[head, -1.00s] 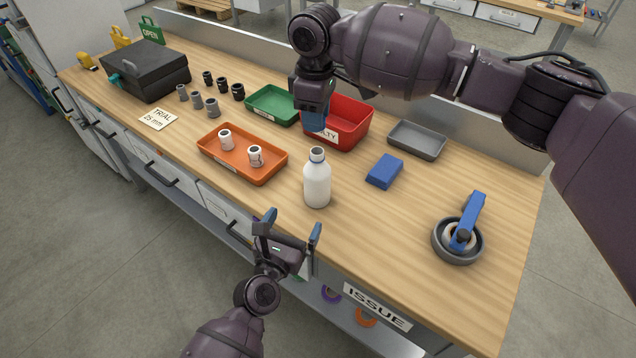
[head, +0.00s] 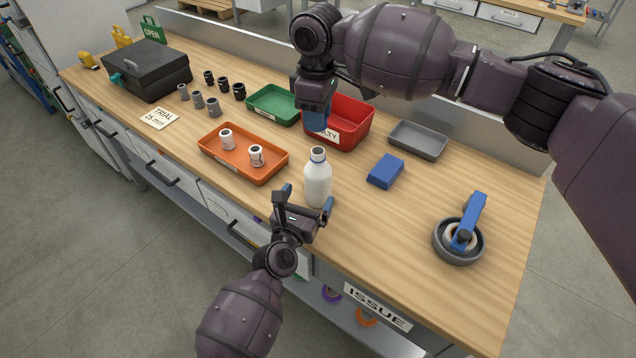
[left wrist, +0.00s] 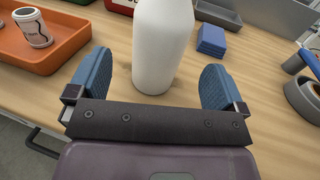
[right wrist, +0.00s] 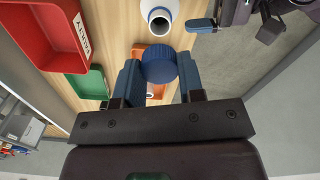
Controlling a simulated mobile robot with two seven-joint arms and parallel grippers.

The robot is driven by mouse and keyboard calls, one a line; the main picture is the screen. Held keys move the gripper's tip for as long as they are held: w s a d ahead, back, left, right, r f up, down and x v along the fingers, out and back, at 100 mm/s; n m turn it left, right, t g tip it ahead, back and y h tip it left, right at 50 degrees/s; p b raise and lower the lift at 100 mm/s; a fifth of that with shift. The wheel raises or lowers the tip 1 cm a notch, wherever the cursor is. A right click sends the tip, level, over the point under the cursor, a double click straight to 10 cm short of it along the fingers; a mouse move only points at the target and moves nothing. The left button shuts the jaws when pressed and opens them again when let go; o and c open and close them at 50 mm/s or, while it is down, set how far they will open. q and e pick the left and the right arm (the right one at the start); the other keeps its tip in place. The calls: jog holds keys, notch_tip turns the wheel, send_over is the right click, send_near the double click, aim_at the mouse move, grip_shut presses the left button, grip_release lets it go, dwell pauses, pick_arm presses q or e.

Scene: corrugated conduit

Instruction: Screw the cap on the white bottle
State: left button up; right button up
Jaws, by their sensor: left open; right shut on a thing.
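The white bottle (head: 318,182) stands upright and uncapped on the bench in the head view; its dark open mouth (right wrist: 160,22) shows in the right wrist view. My left gripper (head: 308,200) is open at the near side of the bottle. In the left wrist view the lower bottle body (left wrist: 163,50) stands between and just beyond the fingertips. My right gripper (right wrist: 159,68) is shut on the blue cap (right wrist: 159,63), held above the bench near the red bin. In the head view the cap is not clearly told apart from the blue fingers.
An orange tray (head: 243,172) with two white fittings lies left of the bottle.

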aim_at(313, 188)
pick_arm(q)
jog(key=shift+x, duration=2.4)
jog(key=c, duration=1.3)
jog(key=shift+c, duration=0.3)
pick_arm(e)
jog(key=shift+f, duration=2.5)
